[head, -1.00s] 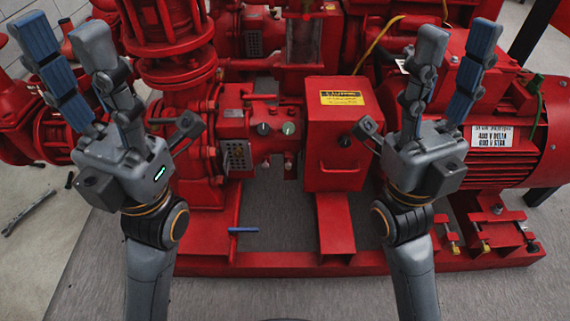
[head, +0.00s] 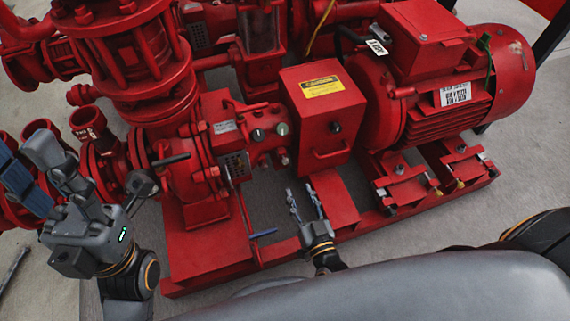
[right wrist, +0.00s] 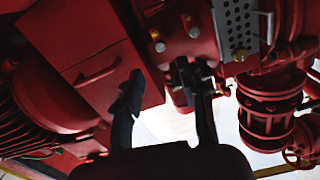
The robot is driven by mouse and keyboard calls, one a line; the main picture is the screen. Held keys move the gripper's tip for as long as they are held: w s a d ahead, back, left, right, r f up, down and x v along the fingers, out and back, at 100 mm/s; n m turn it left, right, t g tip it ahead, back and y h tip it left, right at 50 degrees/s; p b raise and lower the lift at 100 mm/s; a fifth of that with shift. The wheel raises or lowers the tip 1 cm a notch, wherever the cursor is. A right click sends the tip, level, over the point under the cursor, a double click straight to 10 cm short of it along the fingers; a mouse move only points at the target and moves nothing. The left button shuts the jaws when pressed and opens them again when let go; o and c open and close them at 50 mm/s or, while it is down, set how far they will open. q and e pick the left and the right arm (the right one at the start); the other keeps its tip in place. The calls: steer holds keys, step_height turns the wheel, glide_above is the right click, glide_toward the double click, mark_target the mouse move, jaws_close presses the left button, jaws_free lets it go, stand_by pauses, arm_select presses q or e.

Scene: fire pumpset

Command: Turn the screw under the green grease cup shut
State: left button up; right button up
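My left gripper (head: 24,150) is open and empty at the far left.
A red box with a yellow label (head: 322,86) stands right of the housing, the red motor (head: 455,90) further right. A perforated plate (head: 235,166) is on the left.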

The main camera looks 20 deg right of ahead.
mark_target(286, 163)
steer(key=w+b, duration=0.2)
steer(key=w, duration=0.7)
steer(key=shift+w+a, duration=0.15)
steer(key=shift+w, duration=0.05)
steer(key=shift+w+b, duration=0.3)
steer(key=shift+w, duration=0.05)
jaws_close()
